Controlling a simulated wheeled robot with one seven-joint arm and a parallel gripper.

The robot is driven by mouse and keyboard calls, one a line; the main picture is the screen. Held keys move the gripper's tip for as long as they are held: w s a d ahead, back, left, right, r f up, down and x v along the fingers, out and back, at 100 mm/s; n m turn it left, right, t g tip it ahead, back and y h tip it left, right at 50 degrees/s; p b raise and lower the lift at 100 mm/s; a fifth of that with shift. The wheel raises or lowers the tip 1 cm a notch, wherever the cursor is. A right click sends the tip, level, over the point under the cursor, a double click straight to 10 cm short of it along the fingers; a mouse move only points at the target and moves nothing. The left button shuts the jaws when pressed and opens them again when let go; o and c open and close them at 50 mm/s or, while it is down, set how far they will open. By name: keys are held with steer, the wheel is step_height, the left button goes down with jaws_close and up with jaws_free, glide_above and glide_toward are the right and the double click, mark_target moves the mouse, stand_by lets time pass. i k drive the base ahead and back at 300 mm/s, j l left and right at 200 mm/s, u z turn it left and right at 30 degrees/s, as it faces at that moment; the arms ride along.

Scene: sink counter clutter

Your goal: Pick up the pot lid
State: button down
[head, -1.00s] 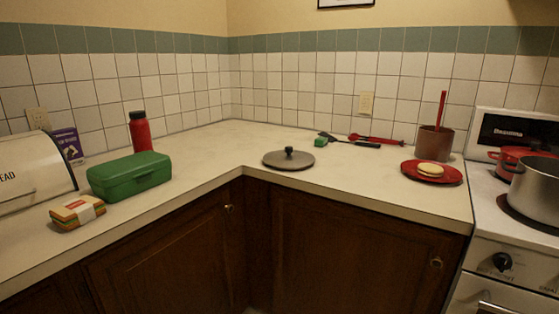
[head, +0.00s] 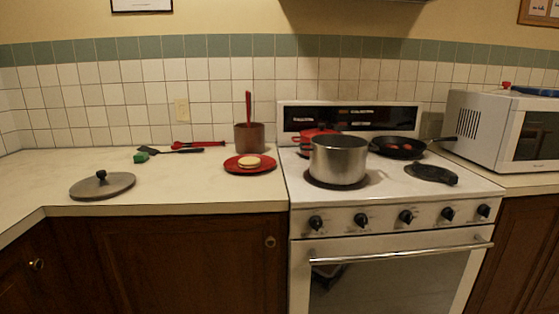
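The pot lid (head: 102,187) is a flat grey disc with a dark knob on top. It lies on the pale counter (head: 190,187) at the left in the head view, close to the front edge near the inner corner. Nothing touches it. My gripper is not in view, so its state does not show.
A red plate (head: 262,168) with a bun, a brown pot (head: 249,138) and utensils (head: 172,150) lie behind and right of the lid. The stove (head: 395,195) holds a steel pot (head: 339,160) and a black pan (head: 398,147). A microwave (head: 500,130) stands far right.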

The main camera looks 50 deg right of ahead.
mark_target(104, 183)
steer(key=i+u, duration=0.25)
steer(key=i, duration=0.25)
steer(key=i+l+u, duration=0.15)
steer(key=i+u, duration=0.15)
steer(key=i, duration=0.2)
steer(key=i+l+u, duration=0.25)
steer(key=i, duration=0.2)
steer(key=i+l+u, duration=0.25)
steer(key=i+l, duration=0.1)
steer(key=i, duration=0.1)
